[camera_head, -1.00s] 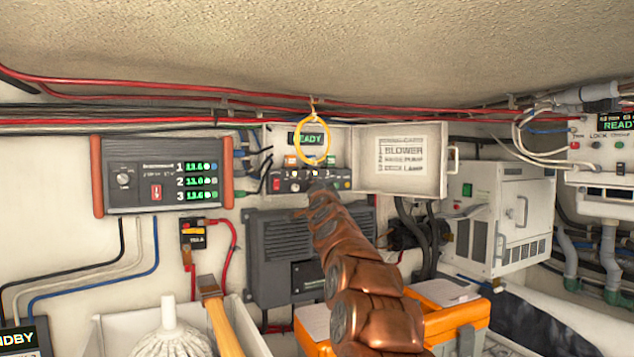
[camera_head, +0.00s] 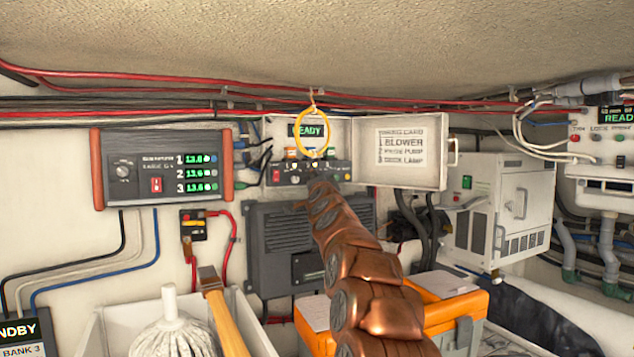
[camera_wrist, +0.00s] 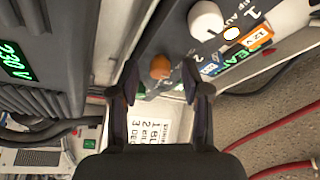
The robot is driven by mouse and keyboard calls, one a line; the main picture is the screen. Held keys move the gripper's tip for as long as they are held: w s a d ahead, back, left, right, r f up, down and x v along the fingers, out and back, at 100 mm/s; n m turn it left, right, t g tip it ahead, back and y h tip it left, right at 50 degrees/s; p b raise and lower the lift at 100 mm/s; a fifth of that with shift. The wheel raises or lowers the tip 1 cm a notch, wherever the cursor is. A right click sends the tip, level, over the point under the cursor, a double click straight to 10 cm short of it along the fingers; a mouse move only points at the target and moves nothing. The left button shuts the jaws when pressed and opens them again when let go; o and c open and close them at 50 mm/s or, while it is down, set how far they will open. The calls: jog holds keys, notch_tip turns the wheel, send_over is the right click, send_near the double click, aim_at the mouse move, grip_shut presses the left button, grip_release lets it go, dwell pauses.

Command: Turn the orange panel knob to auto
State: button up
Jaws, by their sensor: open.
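The orange knob (camera_wrist: 160,67) shows in the wrist view on a dark panel strip, beside a white knob (camera_wrist: 206,20). My gripper (camera_wrist: 160,82) is open, and in that picture the orange knob appears between its two fingertips; I cannot tell whether they touch it. In the head view the dark switch panel (camera_head: 285,177) sits in an open white box under a green READY display (camera_head: 307,130). My copper arm reaches up to it and hides its lower middle, and I cannot make out the orange knob there. The knob's pointer setting is not readable.
A yellow ring (camera_head: 312,132) hangs before the box. The box's open door (camera_head: 400,152) carries a label card. A battery monitor (camera_head: 160,170) with orange sides is at left, a grey ribbed unit (camera_head: 270,250) below, an orange case (camera_head: 450,305) at lower right.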

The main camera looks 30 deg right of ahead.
jog(key=shift+s+a, duration=0.1)
jog(key=v, duration=1.1)
jog(key=shift+s, duration=0.35)
dwell(0.4)
jog(key=shift+f, duration=0.1)
dwell(0.4)
